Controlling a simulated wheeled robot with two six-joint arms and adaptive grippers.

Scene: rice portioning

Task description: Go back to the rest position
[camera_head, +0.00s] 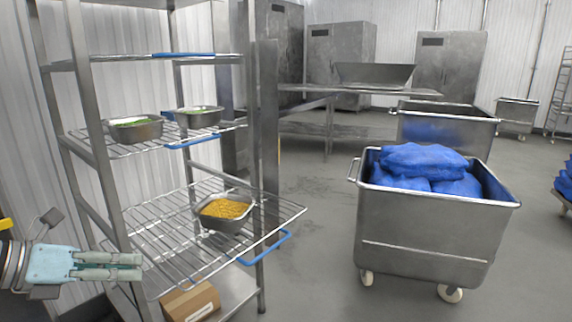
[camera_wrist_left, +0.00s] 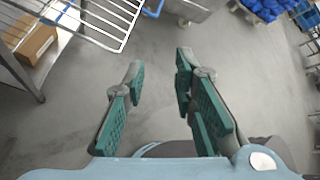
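My left gripper (camera_head: 138,266) is at the lower left of the head view, in front of the left post of the wire rack. In the left wrist view its green-padded fingers (camera_wrist_left: 160,68) stand apart with nothing but grey floor between them. A metal pan of yellow grain (camera_head: 226,209) sits on the pulled-out lower wire shelf (camera_head: 165,240), to the right of my gripper and apart from it. Two pans with green contents, one on the left (camera_head: 135,130) and one on the right (camera_head: 198,117), stand on the shelf above. My right gripper shows in neither view.
A cardboard box (camera_head: 190,301) lies on the bottom shelf and also shows in the left wrist view (camera_wrist_left: 32,38). A wheeled steel cart (camera_head: 430,235) with blue sacks (camera_head: 425,162) stands at the right. A steel table (camera_head: 350,90) is behind. Floor between rack and cart is clear.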

